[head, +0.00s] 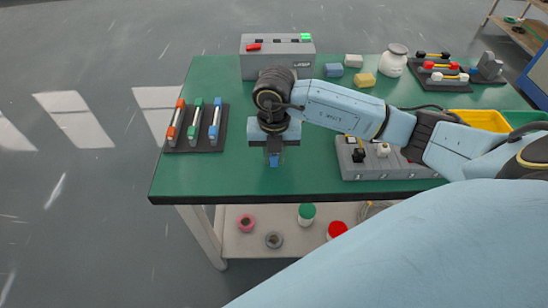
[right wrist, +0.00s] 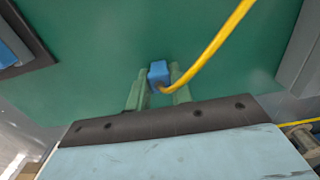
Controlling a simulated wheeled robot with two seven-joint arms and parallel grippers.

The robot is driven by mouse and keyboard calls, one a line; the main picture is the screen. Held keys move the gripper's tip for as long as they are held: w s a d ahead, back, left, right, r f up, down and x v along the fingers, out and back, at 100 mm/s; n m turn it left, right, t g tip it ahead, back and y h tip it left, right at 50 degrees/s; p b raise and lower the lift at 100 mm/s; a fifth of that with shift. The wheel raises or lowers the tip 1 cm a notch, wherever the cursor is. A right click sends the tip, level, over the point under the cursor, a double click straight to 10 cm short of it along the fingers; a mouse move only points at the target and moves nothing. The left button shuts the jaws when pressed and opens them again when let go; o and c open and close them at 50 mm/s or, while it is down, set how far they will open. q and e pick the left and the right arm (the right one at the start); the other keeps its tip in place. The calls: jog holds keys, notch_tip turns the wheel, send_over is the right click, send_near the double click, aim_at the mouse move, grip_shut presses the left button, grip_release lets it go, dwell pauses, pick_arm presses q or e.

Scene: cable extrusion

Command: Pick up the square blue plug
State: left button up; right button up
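The square blue plug (right wrist: 158,71) with a yellow cable (right wrist: 215,50) sits between the green fingertips of my right gripper (right wrist: 158,78) in the right wrist view. The fingers lie close against both its sides, so the gripper looks shut on it. Whether the plug touches the table cannot be told. My left gripper is not in view.
A black tray (head: 172,147) with orange, green and blue bars lies left. A grey box (head: 276,62) stands behind, with blue (head: 334,70) and yellow (head: 364,80) blocks beside it. A grey socket block (head: 362,172) is right. Yellow (head: 480,120) and green bins stand far right.

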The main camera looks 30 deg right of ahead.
grip_shut()
jog(key=shift+r, duration=0.1)
